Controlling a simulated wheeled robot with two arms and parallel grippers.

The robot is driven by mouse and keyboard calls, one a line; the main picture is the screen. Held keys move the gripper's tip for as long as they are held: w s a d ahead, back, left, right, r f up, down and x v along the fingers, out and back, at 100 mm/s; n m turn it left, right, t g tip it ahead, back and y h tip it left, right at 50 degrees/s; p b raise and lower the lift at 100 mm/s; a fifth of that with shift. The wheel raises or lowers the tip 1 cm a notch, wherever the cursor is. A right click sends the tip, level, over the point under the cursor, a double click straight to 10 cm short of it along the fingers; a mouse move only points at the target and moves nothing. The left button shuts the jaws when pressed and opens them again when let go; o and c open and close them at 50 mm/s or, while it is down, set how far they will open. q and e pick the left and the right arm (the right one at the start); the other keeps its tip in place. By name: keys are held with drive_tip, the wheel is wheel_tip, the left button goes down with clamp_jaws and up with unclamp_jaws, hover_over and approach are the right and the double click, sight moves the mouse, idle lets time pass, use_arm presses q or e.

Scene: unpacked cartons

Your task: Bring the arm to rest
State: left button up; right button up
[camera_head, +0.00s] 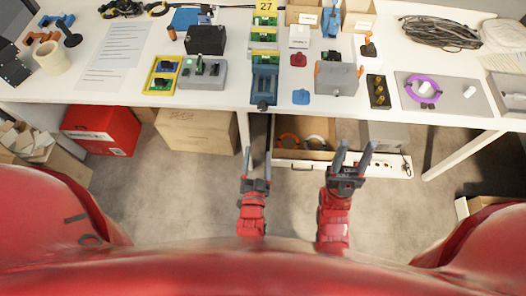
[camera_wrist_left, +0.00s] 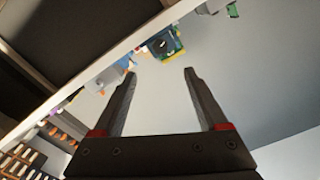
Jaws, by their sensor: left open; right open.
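My left gripper (camera_head: 257,165) is in the middle of the head view, in front of the table's front edge. Its two fingers point toward the table and nothing shows between them. In the left wrist view the same gripper (camera_wrist_left: 158,85) has its fingers wide apart and empty. My right gripper (camera_head: 354,158) is a little to the right in the head view. Its fingers are apart and hold nothing visible. Both red arms reach forward from my body, close together and roughly parallel.
A white table (camera_head: 120,85) spans the view, crowded with small parts, grey boxes and cables. Under it stand a red box (camera_head: 100,128), a cardboard carton (camera_head: 196,131) and an open drawer (camera_head: 340,165) near my right gripper. Grey floor (camera_head: 170,195) lies clear at left.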

use_arm(q)
drive_tip(key=shift+s, duration=0.45)
drive_tip(key=shift+f, duration=0.1)
